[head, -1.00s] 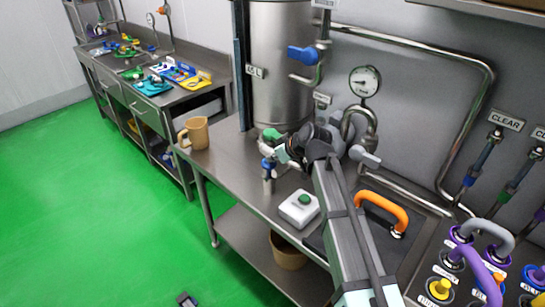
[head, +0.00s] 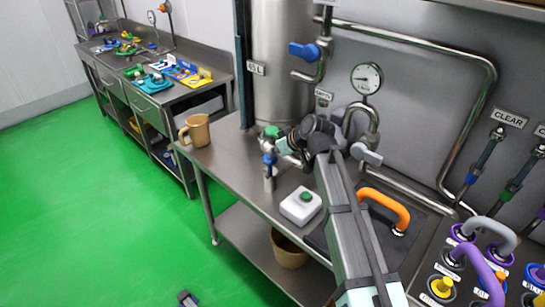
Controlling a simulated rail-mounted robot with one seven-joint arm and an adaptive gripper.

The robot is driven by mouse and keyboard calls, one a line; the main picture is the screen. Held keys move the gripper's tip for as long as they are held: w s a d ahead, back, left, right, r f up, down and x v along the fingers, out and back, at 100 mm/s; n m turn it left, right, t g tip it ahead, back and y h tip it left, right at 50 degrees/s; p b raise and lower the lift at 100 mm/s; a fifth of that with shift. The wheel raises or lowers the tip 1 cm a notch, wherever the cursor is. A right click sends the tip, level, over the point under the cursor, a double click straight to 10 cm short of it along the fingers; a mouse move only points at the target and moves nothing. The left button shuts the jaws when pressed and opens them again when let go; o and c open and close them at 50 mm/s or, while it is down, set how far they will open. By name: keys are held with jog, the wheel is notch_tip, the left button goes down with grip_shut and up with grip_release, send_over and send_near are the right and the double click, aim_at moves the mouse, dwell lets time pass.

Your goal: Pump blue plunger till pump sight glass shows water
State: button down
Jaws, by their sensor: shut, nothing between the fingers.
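My gripper (head: 296,142) is at the foot of the steel tank, beside a green-topped fitting (head: 271,132). Its fingers are mostly hidden behind my wrist; it looks shut and empty. A small blue-handled tap (head: 268,159) hangs just below left of it; I cannot tell if they touch. At the lower right, a panel of coloured knobs holds a blue one (head: 536,274), near purple ones and a yellow knob (head: 441,287). I cannot tell which blue part is the plunger. I cannot make out a pump sight glass or any water in one.
The tank (head: 283,80), a blue-handled valve (head: 304,51), a gauge (head: 367,78) and pipes stand behind my arm. A tan mug (head: 195,131), a white box with a green button (head: 301,208) and an orange handle (head: 384,209) are on the counter. The green floor is clear at left.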

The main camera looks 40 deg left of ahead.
jog(key=b+v, duration=0.2)
jog(key=v, duration=0.7)
jog(key=shift+d+r, duration=0.25)
jog(key=shift+r, duration=0.1)
